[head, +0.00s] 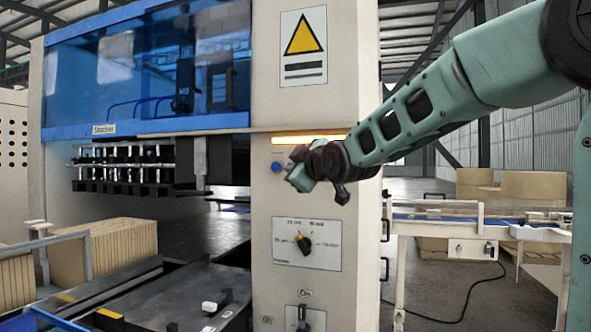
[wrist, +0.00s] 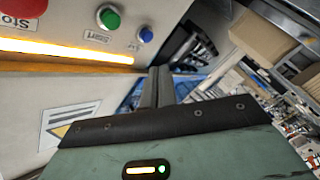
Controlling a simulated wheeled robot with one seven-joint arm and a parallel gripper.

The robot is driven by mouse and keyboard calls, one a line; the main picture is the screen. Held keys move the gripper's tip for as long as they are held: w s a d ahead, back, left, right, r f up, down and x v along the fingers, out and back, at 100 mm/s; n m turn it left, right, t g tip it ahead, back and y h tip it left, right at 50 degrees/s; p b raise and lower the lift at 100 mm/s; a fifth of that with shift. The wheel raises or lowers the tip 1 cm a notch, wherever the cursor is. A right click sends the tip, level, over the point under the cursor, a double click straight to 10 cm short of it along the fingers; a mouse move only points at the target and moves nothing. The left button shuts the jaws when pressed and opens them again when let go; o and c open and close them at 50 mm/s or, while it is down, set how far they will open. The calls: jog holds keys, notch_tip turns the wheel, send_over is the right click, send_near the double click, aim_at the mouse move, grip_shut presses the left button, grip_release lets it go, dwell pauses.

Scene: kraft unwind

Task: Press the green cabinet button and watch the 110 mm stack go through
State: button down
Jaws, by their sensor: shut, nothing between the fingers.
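The green button (wrist: 108,17) shows in the wrist view on the pale cabinet panel, between part of a red button (wrist: 22,6) and a blue button (wrist: 145,34). In the head view the blue button (head: 277,167) shows, but my arm's end hides the green one. My gripper (head: 295,174) is in front of the cabinet, just below its glowing amber strip (head: 310,140). Its fingers (wrist: 161,74) are shut and empty, pointing toward the panel below the blue button in the wrist picture. A gap to the green button shows there. Brown sheet stacks (head: 120,246) stand at the left; their thickness is unreadable.
The blue-windowed machine (head: 150,65) fills the left. A conveyor (head: 470,220) runs at the right, with open floor before it.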

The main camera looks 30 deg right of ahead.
jog(key=w+d+p, duration=0.5)
jog(key=d+p, duration=0.1)
jog(key=d, duration=0.1)
jog(key=shift+w+p, duration=0.25)
jog(key=shift+p, duration=0.1)
jog(key=shift+w+d, duration=0.1)
jog(key=shift+d, duration=0.05)
dwell(2.1)
jog(key=shift+w+d, duration=0.15)
jog(key=shift+d, duration=0.05)
jog(key=shift+w+d, duration=0.35)
jog(key=shift+d, duration=0.15)
dwell(0.9)
jog(key=shift+a, duration=0.1)
jog(key=shift+s+a+b, duration=0.6)
jog(key=shift+a+b, duration=0.1)
